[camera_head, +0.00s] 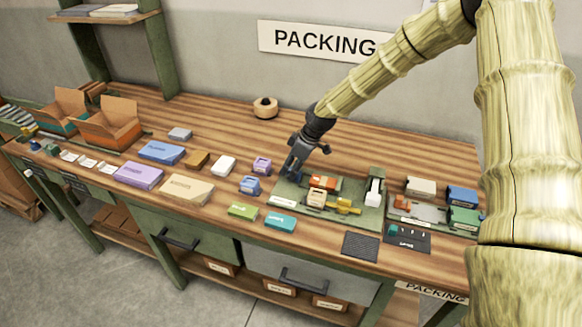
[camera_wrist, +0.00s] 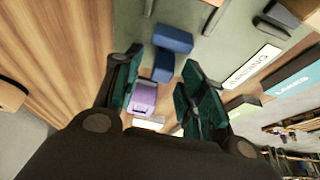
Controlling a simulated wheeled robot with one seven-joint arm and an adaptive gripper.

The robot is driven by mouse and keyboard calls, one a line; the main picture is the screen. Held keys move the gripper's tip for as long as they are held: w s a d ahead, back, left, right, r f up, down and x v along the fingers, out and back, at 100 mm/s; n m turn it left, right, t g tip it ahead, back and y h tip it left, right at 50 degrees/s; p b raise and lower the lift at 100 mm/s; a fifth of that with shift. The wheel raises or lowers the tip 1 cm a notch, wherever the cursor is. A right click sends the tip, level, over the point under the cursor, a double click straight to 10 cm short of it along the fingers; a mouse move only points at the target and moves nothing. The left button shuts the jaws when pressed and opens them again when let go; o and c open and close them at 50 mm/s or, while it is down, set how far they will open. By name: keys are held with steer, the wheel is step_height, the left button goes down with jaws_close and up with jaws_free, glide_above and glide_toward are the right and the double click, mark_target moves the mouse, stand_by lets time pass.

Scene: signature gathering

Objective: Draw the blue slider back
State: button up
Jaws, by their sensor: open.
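The blue slider (camera_wrist: 172,38) shows in the wrist view as a blue block on a green board, with a second blue part (camera_wrist: 163,67) just below it, between my fingertips. My gripper (camera_wrist: 162,58) is open, one finger on each side of that lower part; I cannot tell whether either finger touches it. In the head view my gripper (camera_head: 294,166) points down at the left end of the green board (camera_head: 345,222). There it largely hides the slider.
On the board, orange and yellow parts (camera_head: 345,205) and a white upright part (camera_head: 375,188) stand to the right. A purple box (camera_head: 262,165) and a blue box (camera_head: 249,185) lie to the left. Green and teal boxes (camera_head: 280,222) lie in front. The table behind is mostly clear.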

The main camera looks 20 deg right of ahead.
steer(key=v, duration=1.1)
steer(key=shift+r, duration=0.35)
steer(key=shift+s, duration=0.1)
